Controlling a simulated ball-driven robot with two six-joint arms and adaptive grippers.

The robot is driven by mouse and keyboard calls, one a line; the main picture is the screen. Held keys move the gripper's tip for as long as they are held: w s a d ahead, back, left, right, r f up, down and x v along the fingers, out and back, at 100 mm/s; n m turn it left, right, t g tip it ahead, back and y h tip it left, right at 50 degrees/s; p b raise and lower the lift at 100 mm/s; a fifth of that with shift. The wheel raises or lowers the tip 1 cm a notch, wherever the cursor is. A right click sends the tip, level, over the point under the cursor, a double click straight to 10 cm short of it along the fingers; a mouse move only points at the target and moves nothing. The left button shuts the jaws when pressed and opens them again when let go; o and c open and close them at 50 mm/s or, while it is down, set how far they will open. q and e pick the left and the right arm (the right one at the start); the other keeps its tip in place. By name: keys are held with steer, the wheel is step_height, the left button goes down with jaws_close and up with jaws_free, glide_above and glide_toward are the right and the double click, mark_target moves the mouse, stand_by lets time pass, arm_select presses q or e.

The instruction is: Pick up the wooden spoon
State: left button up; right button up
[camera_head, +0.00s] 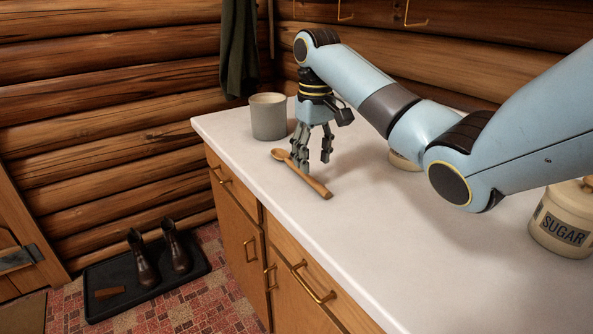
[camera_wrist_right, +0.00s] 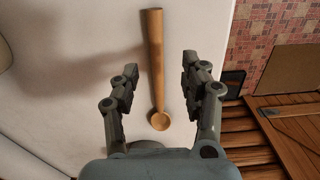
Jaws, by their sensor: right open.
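The wooden spoon (camera_head: 314,184) lies flat on the white countertop (camera_head: 370,235), close to its front edge. Its bowl points toward the grey crock and its handle toward the lower right. My right gripper (camera_head: 312,160) points down over the spoon, with its fingers apart. In the right wrist view the spoon (camera_wrist_right: 155,60) runs lengthwise between the two open fingers of the right gripper (camera_wrist_right: 158,85), touching neither. The bowl is at the near end, between the finger bases in the picture. My left gripper is in neither view.
A grey crock (camera_head: 268,118) stands just behind the gripper at the counter's far end. A sugar canister (camera_head: 563,222) stands at the right, and another pale container (camera_head: 403,162) is partly hidden behind my arm. Boots (camera_head: 160,257) stand on a black floor tray (camera_head: 100,305).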

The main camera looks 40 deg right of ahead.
mark_target(314, 180)
steer(key=shift+f, duration=0.35)
steer(key=f, duration=0.5)
steer(key=shift+d, duration=0.25)
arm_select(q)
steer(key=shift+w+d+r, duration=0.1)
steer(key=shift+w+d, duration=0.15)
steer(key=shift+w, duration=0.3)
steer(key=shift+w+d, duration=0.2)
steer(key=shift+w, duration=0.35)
arm_select(e)
steer(key=c, duration=0.4)
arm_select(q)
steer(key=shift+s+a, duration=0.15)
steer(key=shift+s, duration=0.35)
arm_select(e)
jaws_close()
